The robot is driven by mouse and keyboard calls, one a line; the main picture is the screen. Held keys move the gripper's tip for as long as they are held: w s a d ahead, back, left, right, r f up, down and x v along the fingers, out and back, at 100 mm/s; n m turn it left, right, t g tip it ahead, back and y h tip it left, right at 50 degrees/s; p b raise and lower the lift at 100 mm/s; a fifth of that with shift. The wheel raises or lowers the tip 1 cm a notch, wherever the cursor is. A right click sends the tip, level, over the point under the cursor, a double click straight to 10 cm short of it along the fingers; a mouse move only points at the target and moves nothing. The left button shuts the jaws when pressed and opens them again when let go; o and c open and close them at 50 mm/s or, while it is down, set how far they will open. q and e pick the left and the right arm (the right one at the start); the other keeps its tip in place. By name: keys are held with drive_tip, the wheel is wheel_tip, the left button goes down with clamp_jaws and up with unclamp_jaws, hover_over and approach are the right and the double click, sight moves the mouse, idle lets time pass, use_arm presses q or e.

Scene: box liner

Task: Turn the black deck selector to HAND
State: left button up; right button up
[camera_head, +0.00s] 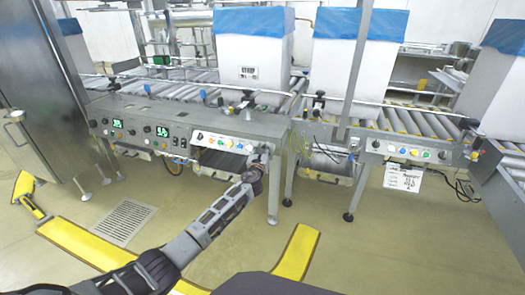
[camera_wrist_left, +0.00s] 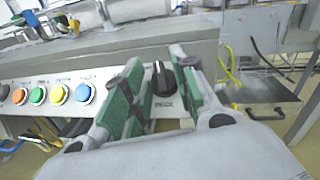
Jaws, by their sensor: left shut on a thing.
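The black deck selector (camera_wrist_left: 161,79) is a round knob with a pale pointer line on the panel in the left wrist view. The line points up, leaning slightly left. Small lettering under the knob is too blurred to read surely. My left gripper (camera_wrist_left: 158,88) has its green-padded fingers on either side of the knob and is shut on it. In the head view my left gripper (camera_head: 262,155) is at the right end of the front panel and hides the selector. My right gripper is not in view.
Orange, green, yellow and blue-ringed buttons (camera_wrist_left: 58,94) sit left of the selector. White boxes with blue liners (camera_head: 252,50) stand on the roller conveyor. A second panel (camera_head: 410,150) is to the right. Yellow-green cables (camera_wrist_left: 228,65) hang right of the gripper.

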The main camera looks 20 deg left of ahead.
use_arm(q)
drive_tip(key=n+y, duration=0.1)
drive_tip(key=n+g+y, duration=0.1)
drive_tip(key=n, duration=0.1)
drive_tip(key=n+y+p, duration=0.1)
drive_tip(key=n+y, duration=0.1)
drive_tip(key=shift+d+r+g, duration=0.1)
drive_tip(key=shift+d+g, duration=0.2)
drive_tip(key=n+g+y, duration=0.1)
drive_tip(key=n, duration=0.2)
drive_tip(key=shift+w+d+y, duration=0.1)
drive_tip(key=shift+y, duration=0.3)
drive_tip(key=shift+n+g+p, duration=0.35)
drive_tip(key=shift+n+g, duration=0.15)
drive_tip(key=o, duration=0.6)
drive_tip(key=shift+o, duration=0.2)
